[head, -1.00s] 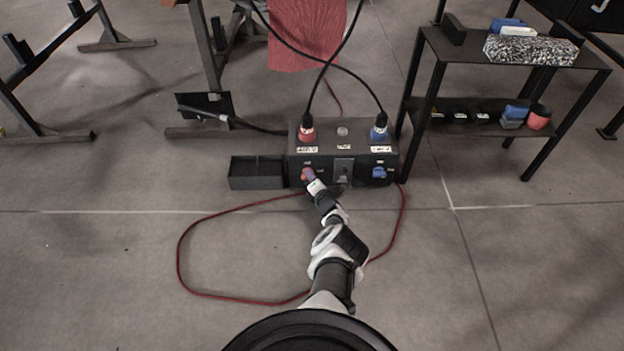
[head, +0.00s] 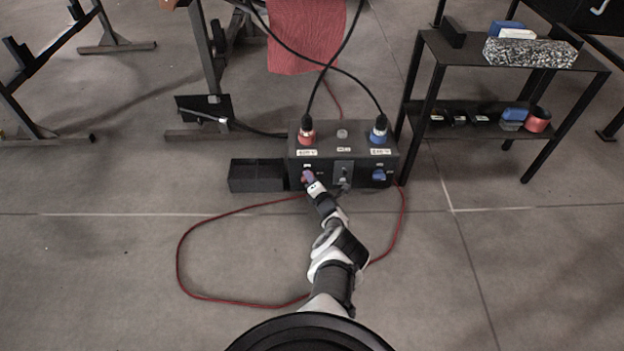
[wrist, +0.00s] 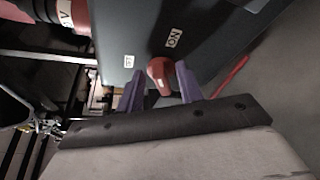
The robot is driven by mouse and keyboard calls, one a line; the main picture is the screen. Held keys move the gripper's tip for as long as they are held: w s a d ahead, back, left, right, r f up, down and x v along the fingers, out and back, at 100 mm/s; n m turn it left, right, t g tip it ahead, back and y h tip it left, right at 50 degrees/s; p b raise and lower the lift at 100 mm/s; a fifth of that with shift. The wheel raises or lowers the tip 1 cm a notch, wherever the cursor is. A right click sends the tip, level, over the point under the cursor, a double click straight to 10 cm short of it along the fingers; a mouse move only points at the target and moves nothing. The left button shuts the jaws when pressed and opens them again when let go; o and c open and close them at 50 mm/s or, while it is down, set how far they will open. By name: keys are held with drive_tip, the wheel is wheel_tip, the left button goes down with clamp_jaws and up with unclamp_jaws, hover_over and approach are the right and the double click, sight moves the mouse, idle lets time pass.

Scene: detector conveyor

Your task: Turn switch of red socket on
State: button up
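The dark socket box (head: 343,152) stands on the floor with a red socket (head: 307,136) on its top left, a black cable plugged in. The red switch is on its front below that socket, mostly hidden by my gripper (head: 309,177) in the head view. In the wrist view the red switch (wrist: 159,72) lies between the two purple fingers of my gripper (wrist: 160,88). The fingers are apart, with a visible gap at the left finger; the right finger overlaps part of the red switch. An ON label (wrist: 173,37) and another label (wrist: 129,61) sit beside it.
A blue socket (head: 379,135) and blue switch (head: 379,174) are on the box's right side. An empty black tray (head: 257,176) adjoins the box's left. A black shelf (head: 502,56) stands at right. A red cable (head: 182,256) loops on the floor around my arm.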

drive_tip(key=p+v, duration=1.1)
drive_tip(key=v, duration=0.2)
drive_tip(key=shift+s, duration=0.2)
